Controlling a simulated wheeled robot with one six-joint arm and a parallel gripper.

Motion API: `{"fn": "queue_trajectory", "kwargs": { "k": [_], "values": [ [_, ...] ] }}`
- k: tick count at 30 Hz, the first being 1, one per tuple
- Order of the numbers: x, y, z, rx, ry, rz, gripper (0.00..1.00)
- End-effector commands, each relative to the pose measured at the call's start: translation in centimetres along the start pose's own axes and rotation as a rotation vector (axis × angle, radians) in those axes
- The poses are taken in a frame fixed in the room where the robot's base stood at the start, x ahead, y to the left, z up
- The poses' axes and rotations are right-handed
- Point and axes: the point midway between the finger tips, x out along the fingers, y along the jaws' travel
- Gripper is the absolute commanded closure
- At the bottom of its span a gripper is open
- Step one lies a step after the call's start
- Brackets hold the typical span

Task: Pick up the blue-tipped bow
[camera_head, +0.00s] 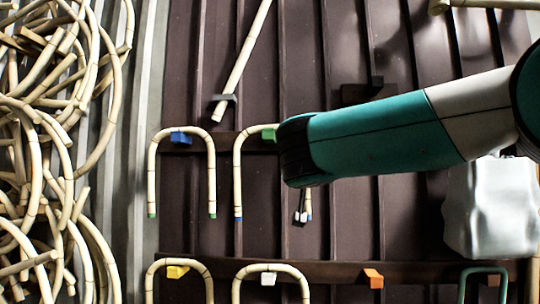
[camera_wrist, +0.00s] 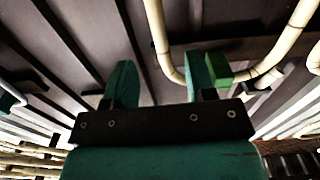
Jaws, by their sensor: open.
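The blue-tipped bow (camera_head: 237,170) is a pale, upside-down-U rattan piece hanging over a green peg (camera_head: 269,135). Its left leg ends in a blue tip; its upper right part is hidden behind my arm, and the lower end of that leg shows just below. My gripper (camera_wrist: 158,78) is open in the wrist view, with two teal fingers apart and nothing held between them. There the bow (camera_wrist: 158,38) curves behind the right finger, and the green peg (camera_wrist: 217,70) is close beside that finger. I cannot tell whether they touch.
A green-tipped bow (camera_head: 152,175) hangs on a blue peg (camera_head: 181,138) to the left. Lower bows hang on yellow (camera_head: 177,271) and white (camera_head: 268,279) pegs. An orange peg (camera_head: 373,278) is bare. Tangled rattan (camera_head: 40,150) fills the left side; a white lumpy object (camera_head: 490,210) stands right.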

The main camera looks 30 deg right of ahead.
Motion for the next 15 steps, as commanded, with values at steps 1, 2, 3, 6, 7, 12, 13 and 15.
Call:
{"fn": "queue_trajectory", "kwargs": {
  "k": [1,2,3,6,7,12,13,15],
  "values": [
    [1.0,0.2,-0.4,-0.002,-0.003,0.005,0.49],
    [1.5,0.1,-0.4,-0.002,-0.003,0.004,0.49],
    [1.9,0.1,-0.4,-0.002,-0.001,0.003,0.49],
    [2.7,0.0,-0.1,-0.001,-0.002,0.000,0.49],
    [2.8,0.0,-0.1,0.000,-0.001,0.000,0.49],
    [4.3,0.1,-0.3,-0.003,-0.003,0.001,0.49],
    [4.7,0.2,-0.4,-0.003,-0.004,0.003,0.49],
    [5.7,0.2,-0.4,-0.002,-0.004,0.001,0.49]
  ]
}}
